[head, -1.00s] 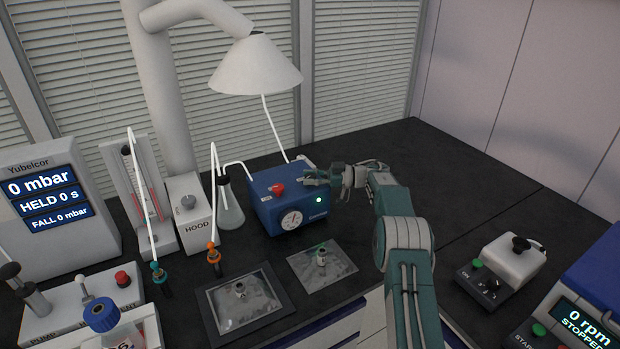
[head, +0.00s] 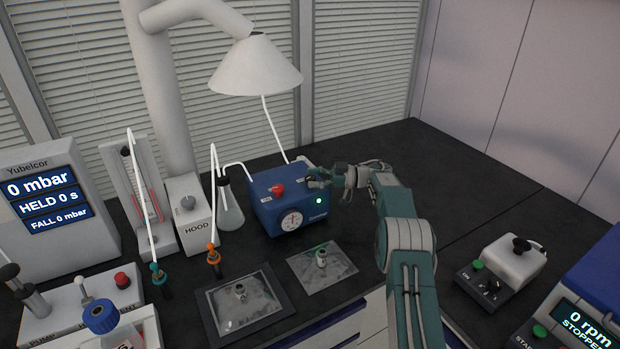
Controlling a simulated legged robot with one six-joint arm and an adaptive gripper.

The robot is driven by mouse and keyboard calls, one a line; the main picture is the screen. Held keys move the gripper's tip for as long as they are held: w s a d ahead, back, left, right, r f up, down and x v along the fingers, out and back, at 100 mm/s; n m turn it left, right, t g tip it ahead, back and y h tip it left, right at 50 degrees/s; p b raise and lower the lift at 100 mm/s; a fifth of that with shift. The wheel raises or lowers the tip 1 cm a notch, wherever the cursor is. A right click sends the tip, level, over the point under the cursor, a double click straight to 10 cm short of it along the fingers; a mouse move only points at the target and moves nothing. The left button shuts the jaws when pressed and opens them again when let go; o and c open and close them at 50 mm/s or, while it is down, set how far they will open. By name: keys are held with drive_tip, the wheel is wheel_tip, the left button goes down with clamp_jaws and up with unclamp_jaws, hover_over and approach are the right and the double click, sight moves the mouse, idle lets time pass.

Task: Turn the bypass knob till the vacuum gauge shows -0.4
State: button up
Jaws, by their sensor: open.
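The blue vacuum pump box (head: 265,213) stands on the dark bench below the lamp-shaped hood. Its round white vacuum gauge (head: 291,221) is on the front face; the needle is too small to read surely. A red knob (head: 277,189) sits on the left part of its top. My gripper (head: 313,179) is open at the right end of the box top, fingers pointing left. The bypass knob cannot be made out; the fingers cover that end of the top. I cannot tell whether they touch anything. A green lamp (head: 319,201) glows on the front.
A flask (head: 230,206) with tubing stands left of the pump. Two trays (head: 283,315) (head: 345,282) lie in front. A small white device (head: 513,262) is at right.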

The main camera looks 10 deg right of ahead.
drive_tip(key=s+d, duration=0.1)
drive_tip(key=d, duration=0.5)
drive_tip(key=shift+d, duration=0.4)
drive_tip(key=shift+f, duration=0.1)
